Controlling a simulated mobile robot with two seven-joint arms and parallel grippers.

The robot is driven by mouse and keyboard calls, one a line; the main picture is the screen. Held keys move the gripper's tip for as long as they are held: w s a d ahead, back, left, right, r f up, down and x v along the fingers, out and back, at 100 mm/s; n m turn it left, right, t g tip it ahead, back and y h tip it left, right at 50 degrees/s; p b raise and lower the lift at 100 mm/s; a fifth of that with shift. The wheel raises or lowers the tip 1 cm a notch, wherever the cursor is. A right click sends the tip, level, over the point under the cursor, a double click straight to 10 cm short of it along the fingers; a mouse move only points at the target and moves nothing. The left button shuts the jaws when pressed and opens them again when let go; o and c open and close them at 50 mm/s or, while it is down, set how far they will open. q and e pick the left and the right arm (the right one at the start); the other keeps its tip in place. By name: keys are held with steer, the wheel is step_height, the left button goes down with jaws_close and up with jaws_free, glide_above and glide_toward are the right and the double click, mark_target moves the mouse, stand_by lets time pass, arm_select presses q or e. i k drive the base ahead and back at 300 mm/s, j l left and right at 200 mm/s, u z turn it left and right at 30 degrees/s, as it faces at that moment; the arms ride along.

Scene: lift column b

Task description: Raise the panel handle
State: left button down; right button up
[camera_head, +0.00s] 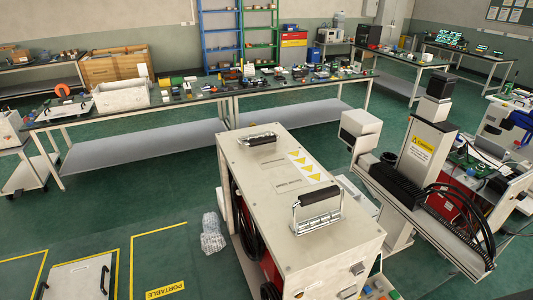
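A pale cabinet (262,172) stands in the middle, with two handles on its top panel. The near handle (318,194) has a dark grip and metal arms, and its grip stands up above a metal base plate. The far handle (258,139) also has a dark grip and looks lower, close to the panel; its exact angle is hard to tell. At the lower left, a light panel (76,279) has a black handle on each side, the right one (104,280) showing more fully. Neither of my grippers is in view.
Yellow arrows (305,167) mark the cabinet top. A clear wrapped object (212,236) lies left of the cabinet. A machine with a black cable chain (425,205) stands close on the right. A long workbench (215,92) crosses behind. Green floor is open at left.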

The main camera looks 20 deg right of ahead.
mark_target(261, 141)
steer(key=i+j+z, duration=0.45)
steer(key=i+z, duration=0.15)
steer(key=i+j+z, duration=0.55)
steer(key=j, duration=0.2)
steer(key=i+j+z, duration=0.15)
steer(key=j+z, duration=0.15)
steer(key=i+j+z, duration=0.1)
steer(key=j+z, duration=0.2)
steer(key=j, duration=0.25)
steer(key=i+j+z, duration=0.1)
steer(key=j+z, duration=0.2)
steer(key=j, duration=0.2)
steer(key=j+z, duration=0.25)
steer(key=j, duration=0.25)
